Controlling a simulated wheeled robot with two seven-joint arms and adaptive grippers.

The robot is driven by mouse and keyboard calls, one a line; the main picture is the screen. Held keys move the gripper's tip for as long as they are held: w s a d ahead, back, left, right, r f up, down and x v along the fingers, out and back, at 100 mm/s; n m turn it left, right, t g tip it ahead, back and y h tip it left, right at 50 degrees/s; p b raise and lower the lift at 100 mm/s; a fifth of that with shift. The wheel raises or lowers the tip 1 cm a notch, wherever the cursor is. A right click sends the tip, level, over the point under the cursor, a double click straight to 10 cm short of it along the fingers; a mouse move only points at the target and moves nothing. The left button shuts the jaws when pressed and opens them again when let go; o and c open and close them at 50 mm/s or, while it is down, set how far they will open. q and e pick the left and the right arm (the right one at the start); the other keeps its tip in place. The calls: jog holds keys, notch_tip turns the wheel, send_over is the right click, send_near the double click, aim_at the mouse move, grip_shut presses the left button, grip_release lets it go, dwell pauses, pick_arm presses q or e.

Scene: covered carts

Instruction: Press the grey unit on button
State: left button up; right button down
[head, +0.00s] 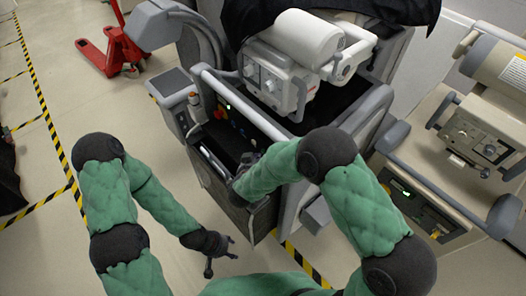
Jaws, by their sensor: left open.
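The grey unit (284,130) is a wheeled cart with a grey frame in the centre of the head view. Its sloped front panel (232,125) carries small coloured buttons or lights, including a red one and a small green light. I cannot tell which is the on button. My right gripper (243,163) is low at the front of this unit, just below the panel. It is small and dark against the dark front, so its fingers and any contact are unclear. My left gripper (222,262) is open and empty above the floor, left of and below the unit.
A white machine head (272,75) with a cylinder sits on top of the grey unit. A beige cart (440,215) with a green display stands close on the right. A red pallet jack (108,52) is at the back left.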

jog(key=shift+s+a, duration=0.15)
jog(key=shift+a, duration=0.05)
jog(key=s+a, duration=0.1)
jog(key=a, duration=0.1)
jog(key=s+a+p, duration=0.1)
jog(key=s+a, duration=0.1)
dwell(0.7)
dwell(0.7)
